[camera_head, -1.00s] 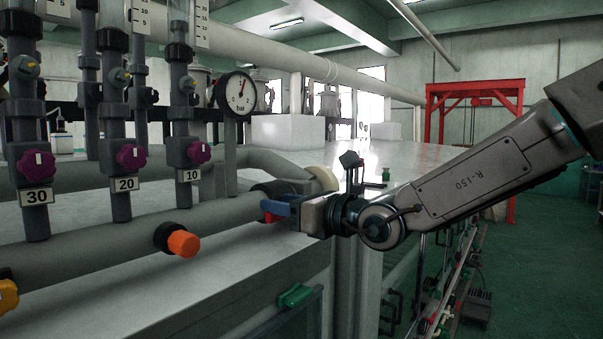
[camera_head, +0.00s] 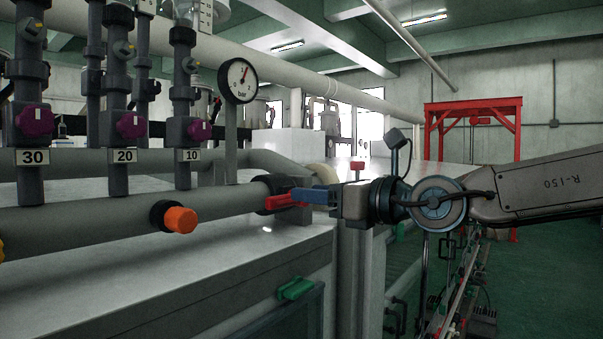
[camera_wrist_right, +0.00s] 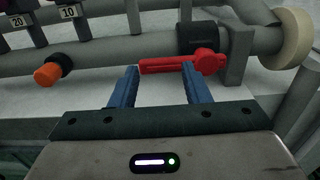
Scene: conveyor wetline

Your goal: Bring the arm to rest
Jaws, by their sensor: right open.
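My right gripper (camera_head: 302,196) reaches in from the right in the head view, with its two blue fingers pointing left along the grey pipe. In the wrist view the blue fingers (camera_wrist_right: 160,69) stand apart, open, with nothing clamped between them. A red lever handle (camera_head: 283,201) sits on a black valve body at the end of the pipe. In the wrist view the red lever (camera_wrist_right: 168,66) lies roughly along the pipe, just beyond the fingertips. I cannot tell whether the tips touch it. My left gripper is not in view.
An orange knob (camera_head: 181,220) juts from the pipe (camera_head: 90,225) at left. Upright tubes with purple knobs (camera_head: 131,125) and a pressure gauge (camera_head: 238,81) stand behind it. A green handle (camera_head: 295,288) is below. Green floor lies open at right, before a red frame (camera_head: 473,110).

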